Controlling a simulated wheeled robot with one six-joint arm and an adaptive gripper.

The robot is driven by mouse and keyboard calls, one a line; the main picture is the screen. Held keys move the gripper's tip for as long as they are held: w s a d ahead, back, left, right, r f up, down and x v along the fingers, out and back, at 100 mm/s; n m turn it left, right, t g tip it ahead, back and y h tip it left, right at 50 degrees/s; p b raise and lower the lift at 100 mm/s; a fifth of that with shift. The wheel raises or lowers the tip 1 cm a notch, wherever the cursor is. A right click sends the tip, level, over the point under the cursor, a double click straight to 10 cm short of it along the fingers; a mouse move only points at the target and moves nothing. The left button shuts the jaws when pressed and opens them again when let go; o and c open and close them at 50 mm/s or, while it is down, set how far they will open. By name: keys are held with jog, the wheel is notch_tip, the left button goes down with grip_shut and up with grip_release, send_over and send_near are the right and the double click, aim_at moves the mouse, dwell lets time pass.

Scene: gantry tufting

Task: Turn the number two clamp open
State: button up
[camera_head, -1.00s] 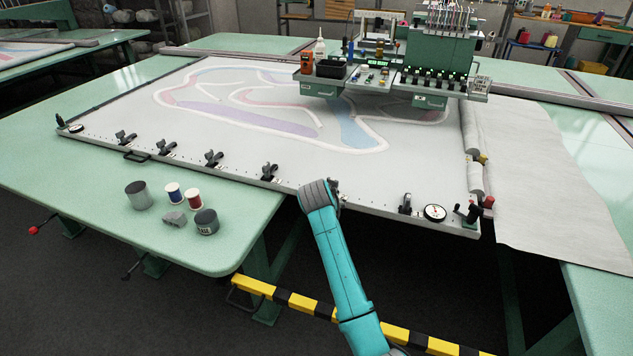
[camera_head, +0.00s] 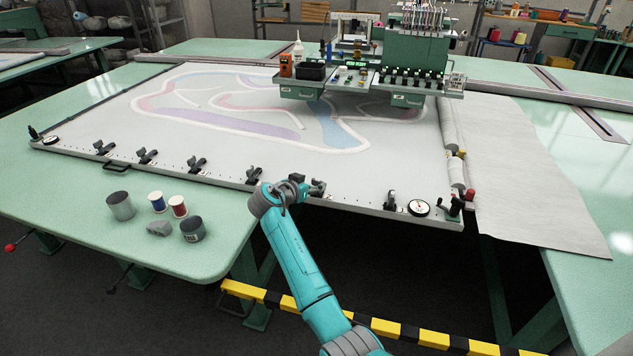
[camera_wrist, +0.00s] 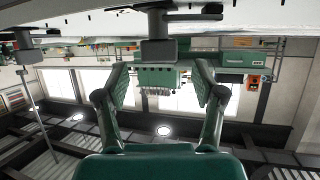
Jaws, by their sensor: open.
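A row of several dark clamps runs along the front rail of the white frame (camera_head: 350,203) in the head view. Their numbers are too small to read, so I cannot tell which is number two. My gripper (camera_head: 301,184) is at the rail, close beside one clamp (camera_head: 318,187), second from the right, and partly hidden by my wrist. In the wrist view, which is upside down, my gripper (camera_wrist: 160,88) is open and empty. A grey clamp (camera_wrist: 156,48) shows ahead, between the fingers in the picture; contact cannot be told. Another clamp (camera_wrist: 22,50) is at the left.
Neighbouring clamps stand on the rail to the left (camera_head: 253,175) and right (camera_head: 390,201). A round dial (camera_head: 419,208) is near the right corner. Cans and spools, including a grey can (camera_head: 121,206), stand on the green table. A green tufting machine (camera_head: 412,52) is behind.

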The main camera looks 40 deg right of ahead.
aim_at(317, 182)
jog(key=shift+x, duration=2.15)
jog(key=shift+s, duration=0.1)
jog(key=c, duration=1.2)
